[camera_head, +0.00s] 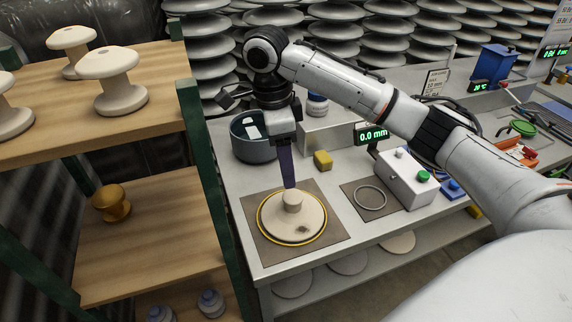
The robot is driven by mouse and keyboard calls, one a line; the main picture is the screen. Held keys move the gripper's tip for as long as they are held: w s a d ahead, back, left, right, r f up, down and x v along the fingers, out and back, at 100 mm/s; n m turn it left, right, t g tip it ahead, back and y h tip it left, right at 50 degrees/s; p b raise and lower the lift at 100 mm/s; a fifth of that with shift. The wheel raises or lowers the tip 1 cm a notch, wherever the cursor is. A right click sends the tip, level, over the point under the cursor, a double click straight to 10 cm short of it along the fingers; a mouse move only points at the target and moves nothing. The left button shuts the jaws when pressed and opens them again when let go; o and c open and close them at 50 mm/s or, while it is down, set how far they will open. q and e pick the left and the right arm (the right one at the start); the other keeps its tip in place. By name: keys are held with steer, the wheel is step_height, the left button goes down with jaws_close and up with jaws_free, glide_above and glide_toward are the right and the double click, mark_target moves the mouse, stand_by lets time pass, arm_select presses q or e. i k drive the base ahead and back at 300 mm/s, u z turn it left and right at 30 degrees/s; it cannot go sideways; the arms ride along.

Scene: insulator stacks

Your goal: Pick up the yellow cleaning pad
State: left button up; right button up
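The yellow cleaning pad (323,160) is a small yellow block lying on the grey workbench, right of the dark pot. My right gripper (290,184) comes in from the right and points down, left of the pad and apart from it. Its dark fingers show as one narrow strip, so I cannot tell whether they are open or shut. The fingertips are at or just above the top knob of a cream insulator disc (308,222) with a yellow ring around its edge. Contact there is unclear. My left gripper is not in view.
The disc sits on a brown mat (259,237). A dark pot (251,147) stands behind it. A metal ring (370,197) and a white box with a green button (404,180) are at the right. A wooden shelf (160,63) with insulators stands at the left.

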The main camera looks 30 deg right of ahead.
mark_target(324, 162)
steer(key=z, duration=1.3)
